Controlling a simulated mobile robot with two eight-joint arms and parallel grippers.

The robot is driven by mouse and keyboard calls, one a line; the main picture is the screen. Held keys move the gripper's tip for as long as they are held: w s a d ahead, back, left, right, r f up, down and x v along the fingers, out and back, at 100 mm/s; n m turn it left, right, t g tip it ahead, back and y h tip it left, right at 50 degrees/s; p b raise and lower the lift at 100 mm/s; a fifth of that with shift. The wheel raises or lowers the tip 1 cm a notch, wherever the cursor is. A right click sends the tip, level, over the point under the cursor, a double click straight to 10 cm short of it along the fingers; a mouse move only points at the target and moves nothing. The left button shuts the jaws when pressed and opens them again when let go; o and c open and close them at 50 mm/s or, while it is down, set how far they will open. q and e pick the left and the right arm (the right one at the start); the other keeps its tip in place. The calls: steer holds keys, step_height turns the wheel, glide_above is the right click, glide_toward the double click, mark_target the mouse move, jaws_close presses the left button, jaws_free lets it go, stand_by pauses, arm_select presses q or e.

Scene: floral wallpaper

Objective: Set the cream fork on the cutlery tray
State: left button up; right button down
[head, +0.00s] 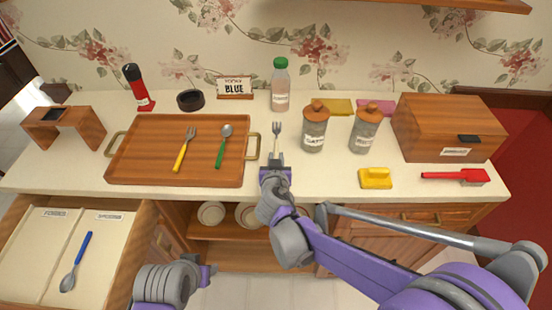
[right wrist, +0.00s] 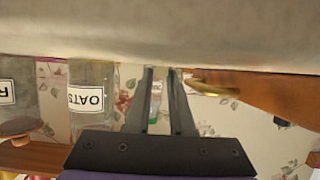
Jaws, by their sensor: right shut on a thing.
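The cream fork (head: 276,138) shows in the head view beside the wooden tray, its grey tines pointing to the wall. My right gripper (head: 275,164) is shut on the lower part of its handle, which the jaws hide. In the right wrist view the jaws (right wrist: 161,75) are nearly together; the fork is hard to make out there. A brown two-handled tray (head: 150,126) holds a yellow fork (head: 184,150) and a green spoon (head: 223,146). An open drawer at lower left has a cream two-compartment insert (head: 38,245) holding a blue spoon (head: 77,262). My left gripper (head: 205,272) is low, before the cabinet.
Two jars (head: 314,130) (head: 365,130) stand right of the fork, with a bottle (head: 280,88) behind. A wooden box (head: 448,125), yellow block (head: 375,178) and red brush (head: 455,176) are further right. A sign (head: 235,88) reads BLUE. Drawer labels seem to read forks and spoons.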

steer(key=shift+f, duration=0.1)
steer(key=c, duration=0.8)
jaws_free()
